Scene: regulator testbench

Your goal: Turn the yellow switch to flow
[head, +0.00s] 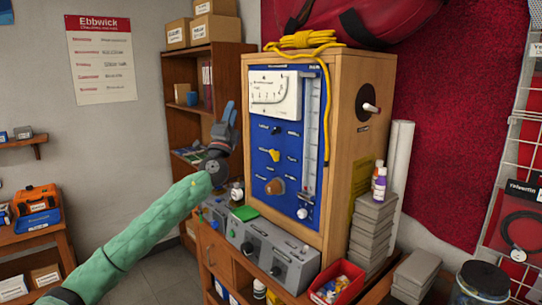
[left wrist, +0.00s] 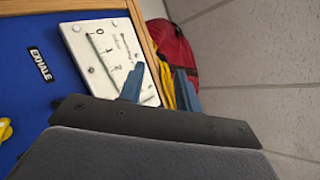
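The yellow switch (head: 273,155) is a small knob in the middle of the blue panel (head: 295,215) on the front of a wooden cabinet. Part of it also shows at the left edge of the left wrist view (left wrist: 5,130). The lettering around it is too small to read. My left gripper (head: 230,112) is raised beside the panel's left side, higher than the switch and apart from it. In the left wrist view its two blue fingers (left wrist: 157,80) stand apart with nothing held, in front of the white gauge (left wrist: 105,55). My right gripper is not in view.
An orange-brown knob (head: 275,187) sits below the switch, and a clear flow tube (head: 311,135) runs down the panel's right. Grey control boxes (head: 278,258) stand below. A yellow rope (head: 305,40) lies on the cabinet and hangs down its front.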

